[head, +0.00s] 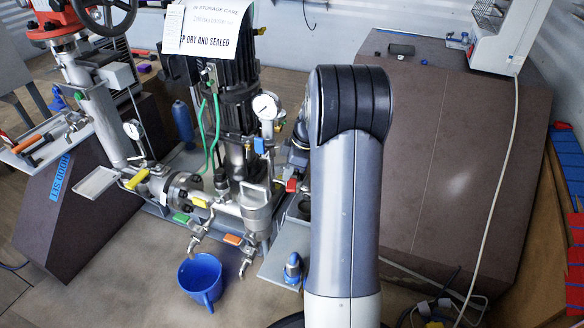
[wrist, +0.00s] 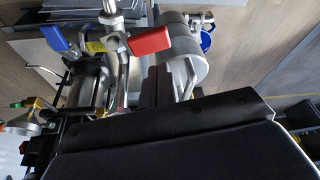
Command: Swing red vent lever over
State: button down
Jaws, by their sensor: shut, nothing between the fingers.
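The red vent lever (wrist: 150,41) shows large in the wrist view, on a thin metal pipe fitting. In the head view a small red handle (head: 291,185) shows just left of my arm and looks like the same lever. My gripper (wrist: 157,82) shows as dark fingers close together in the wrist view, empty. In that picture the fingers lie just below the red lever; I cannot tell whether they touch it. In the head view my arm hides the gripper.
A blue handle (wrist: 54,38) is left of the red lever in the wrist view. In the head view, a pump with a pressure gauge (head: 265,106) and yellow handle (head: 137,179) stands left of my arm. A blue jug (head: 201,278) is on the floor.

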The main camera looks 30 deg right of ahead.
aim_at(292, 183)
jog(key=b+x, duration=0.1)
jog(key=x, duration=0.3)
jog(key=shift+f, duration=0.1)
